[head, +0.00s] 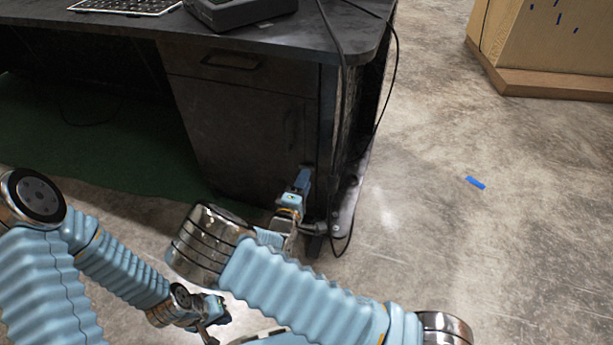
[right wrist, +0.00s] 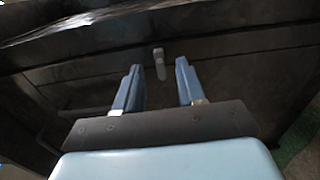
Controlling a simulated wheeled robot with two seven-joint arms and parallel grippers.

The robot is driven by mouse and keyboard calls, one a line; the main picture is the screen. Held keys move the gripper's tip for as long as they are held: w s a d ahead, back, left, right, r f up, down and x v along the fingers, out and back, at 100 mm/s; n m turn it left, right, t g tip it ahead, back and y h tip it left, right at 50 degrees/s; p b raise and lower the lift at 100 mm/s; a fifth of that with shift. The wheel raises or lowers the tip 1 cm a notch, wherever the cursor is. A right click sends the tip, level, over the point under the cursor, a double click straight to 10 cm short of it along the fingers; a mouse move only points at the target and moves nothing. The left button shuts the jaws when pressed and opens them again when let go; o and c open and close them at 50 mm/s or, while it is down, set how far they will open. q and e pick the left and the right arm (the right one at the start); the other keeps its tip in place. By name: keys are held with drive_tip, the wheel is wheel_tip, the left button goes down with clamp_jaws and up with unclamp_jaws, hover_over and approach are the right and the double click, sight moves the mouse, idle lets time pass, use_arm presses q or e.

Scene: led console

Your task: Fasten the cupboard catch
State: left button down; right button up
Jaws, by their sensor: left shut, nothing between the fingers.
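The dark cupboard (head: 235,130) sits under the right end of the desk, and its door looks closed. The catch (right wrist: 159,64) is a small grey tab on the dark face in the right wrist view. It lies just beyond and between my right fingertips, with no visible contact. In the head view the catch is hidden by my right gripper (head: 303,178), which is at the door's lower right edge. In the right wrist view the right gripper (right wrist: 158,76) is open and empty. My left gripper (head: 210,328) is low at the bottom, shut and empty, away from the cupboard.
A drawer with a handle (head: 231,62) is above the door. Black cables (head: 397,75) hang down the desk's right side near my right gripper. A keyboard (head: 125,5) and a black device (head: 240,10) stand on the desk (head: 300,42). The floor at right is mostly clear.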

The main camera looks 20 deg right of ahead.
drive_tip(key=v, duration=1.1)
drive_tip(key=shift+w, duration=0.1)
drive_tip(key=s+d+f+m+g+y+p, duration=0.45)
drive_tip(key=f+g, duration=0.35)
drive_tip(key=f, duration=0.3)
drive_tip(key=s+a+r+m+g+y+p, duration=0.2)
drive_tip(key=s+m+g+y, duration=0.4)
drive_tip(key=s, duration=0.6)
drive_tip(key=r+m+y+p, duration=0.1)
drive_tip(key=m+y, duration=0.1)
drive_tip(key=y, duration=0.1)
drive_tip(key=shift+m+y, duration=0.35)
drive_tip(key=shift+a, duration=0.1)
